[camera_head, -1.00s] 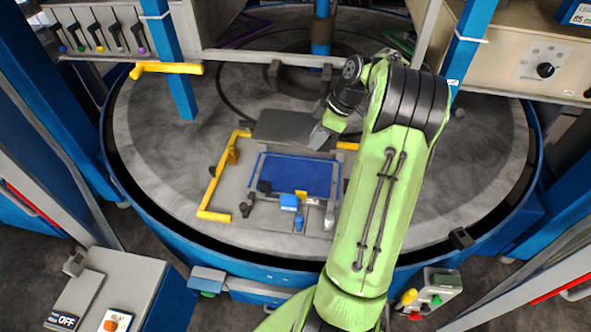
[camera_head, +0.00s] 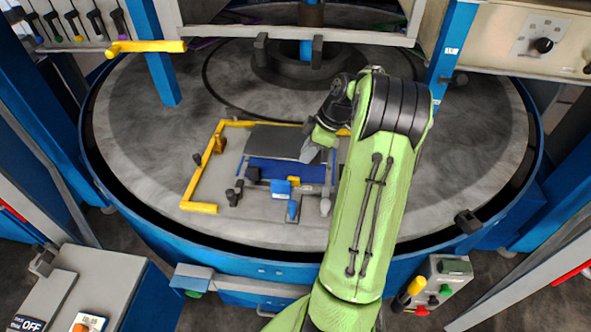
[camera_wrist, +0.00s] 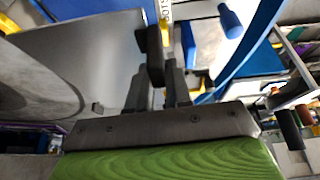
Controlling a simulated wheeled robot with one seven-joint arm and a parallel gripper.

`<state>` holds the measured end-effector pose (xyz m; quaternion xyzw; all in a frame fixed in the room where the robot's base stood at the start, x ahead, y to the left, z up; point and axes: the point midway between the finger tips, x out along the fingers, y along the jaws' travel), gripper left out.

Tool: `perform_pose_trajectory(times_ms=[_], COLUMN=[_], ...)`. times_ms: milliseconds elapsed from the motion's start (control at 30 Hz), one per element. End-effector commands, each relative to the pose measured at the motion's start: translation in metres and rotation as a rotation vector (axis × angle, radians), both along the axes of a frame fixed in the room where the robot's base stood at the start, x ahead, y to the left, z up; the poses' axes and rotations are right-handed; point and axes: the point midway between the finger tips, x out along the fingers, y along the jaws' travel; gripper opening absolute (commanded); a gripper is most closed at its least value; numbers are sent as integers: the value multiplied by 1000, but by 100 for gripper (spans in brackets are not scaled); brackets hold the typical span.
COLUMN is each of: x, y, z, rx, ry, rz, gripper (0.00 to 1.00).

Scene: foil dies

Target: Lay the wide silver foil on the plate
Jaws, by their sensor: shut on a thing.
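The wide silver foil (camera_head: 272,142) is a flat dark grey sheet in the head view, over the back part of the blue plate (camera_head: 262,172). The plate's front strip shows uncovered; the rest is hidden under the foil. I cannot tell whether the foil touches the plate. My gripper (camera_head: 309,151) is shut on the foil at its right edge. In the wrist view the foil (camera_wrist: 88,60) spreads out to the left of my gripper's dark fingers (camera_wrist: 160,62).
Yellow corner rails (camera_head: 197,178) frame the plate on a grey base (camera_head: 240,205). Blue, yellow and dark clamps (camera_head: 283,189) stand along the plate's front edge. The round grey table (camera_head: 145,150) is mostly bare around it. Blue posts (camera_head: 157,62) rise at the back.

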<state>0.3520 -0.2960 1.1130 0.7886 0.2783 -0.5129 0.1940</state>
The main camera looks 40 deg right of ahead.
Motion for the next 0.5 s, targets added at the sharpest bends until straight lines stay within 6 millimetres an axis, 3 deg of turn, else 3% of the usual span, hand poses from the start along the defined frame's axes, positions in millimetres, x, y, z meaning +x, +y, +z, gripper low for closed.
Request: perform_pose_trajectory(times_ms=[100,400,500], x=[0,0,0], y=[1,0,0], z=[-26,-71,-73], rx=[3,2,0], ry=[2,2,0], rz=[-1,0,1], gripper=[0,0,0])
